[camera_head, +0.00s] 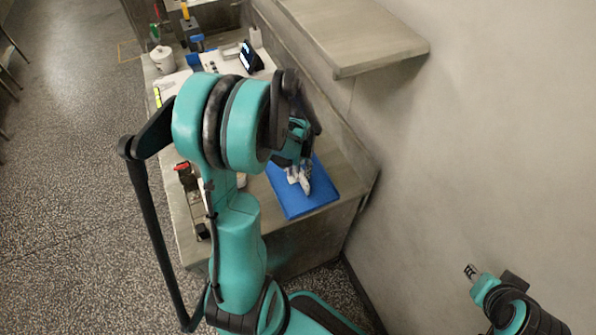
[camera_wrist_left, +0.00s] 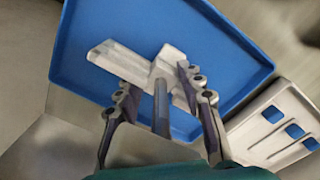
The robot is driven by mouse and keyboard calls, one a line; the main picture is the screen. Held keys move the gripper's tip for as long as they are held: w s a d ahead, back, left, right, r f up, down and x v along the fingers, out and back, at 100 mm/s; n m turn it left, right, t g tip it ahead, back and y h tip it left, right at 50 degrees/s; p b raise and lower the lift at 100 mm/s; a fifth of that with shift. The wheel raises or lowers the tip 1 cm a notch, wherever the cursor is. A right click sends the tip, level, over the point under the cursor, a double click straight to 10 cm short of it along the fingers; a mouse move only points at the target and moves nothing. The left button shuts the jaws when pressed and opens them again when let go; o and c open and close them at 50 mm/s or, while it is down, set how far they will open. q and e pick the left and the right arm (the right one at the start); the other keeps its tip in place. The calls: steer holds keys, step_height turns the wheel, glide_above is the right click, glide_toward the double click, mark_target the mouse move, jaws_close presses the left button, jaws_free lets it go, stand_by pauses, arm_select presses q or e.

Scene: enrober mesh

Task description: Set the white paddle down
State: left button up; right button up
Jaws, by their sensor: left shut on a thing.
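The white paddle (camera_wrist_left: 115,62) is over the blue tray (camera_wrist_left: 90,25) in the left wrist view, its pale cross-shaped body lying between and beyond my fingers. My left gripper (camera_wrist_left: 156,80) is shut on it. In the head view the gripper (camera_head: 296,160) is above the blue tray (camera_head: 292,208), with pale parts of the paddle (camera_head: 305,186) showing below it. I cannot tell whether the paddle touches the tray. My right gripper (camera_head: 471,271) is at the lower right, away from the counter; its jaws are too small to read.
A white block with blue slots (camera_wrist_left: 262,140) is beside the tray in the left wrist view. The counter (camera_head: 340,165) borders a wall, with a shelf (camera_head: 350,35) above. A white tub (camera_head: 163,58) and a dark screen device (camera_head: 250,57) stand farther back. My left arm hides the counter's middle.

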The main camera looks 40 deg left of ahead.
arm_select(q)
steer(key=o, duration=1.2)
steer(key=shift+f, duration=0.1)
steer(key=shift+o, duration=0.2)
